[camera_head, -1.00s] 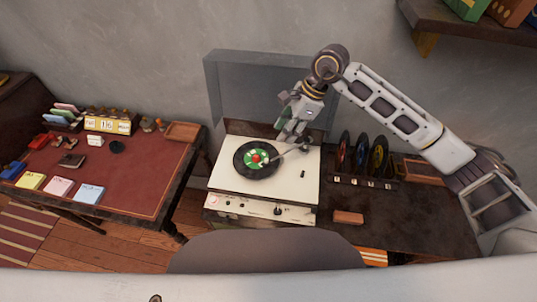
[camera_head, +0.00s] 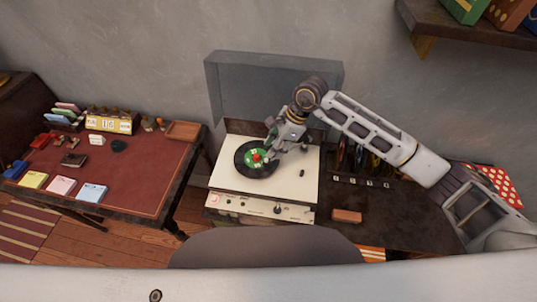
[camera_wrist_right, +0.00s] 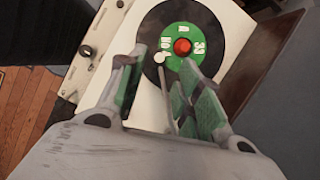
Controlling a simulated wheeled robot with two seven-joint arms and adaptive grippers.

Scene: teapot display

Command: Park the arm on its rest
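A white record player (camera_head: 225,183) stands on the dark cabinet with its clear lid (camera_head: 232,90) raised. A black record (camera_head: 256,173) with a green label lies on its platter, with a red piece at the centre. My right gripper (camera_head: 272,149) is low over the record's right side. The right wrist view shows its green-padded fingers (camera_wrist_right: 163,60) apart, with the thin tonearm (camera_wrist_right: 167,92) between them. The tonearm's end is near the label's edge; I cannot tell whether it touches the record. The arm rest cannot be made out. My left gripper is out of view.
Upright records (camera_head: 362,160) stand in a rack right of the player, partly behind my right arm. A small brown block (camera_head: 347,216) lies in front of the rack. A red-topped desk (camera_head: 130,185) is at the left. A wall shelf (camera_head: 470,25) hangs at top right.

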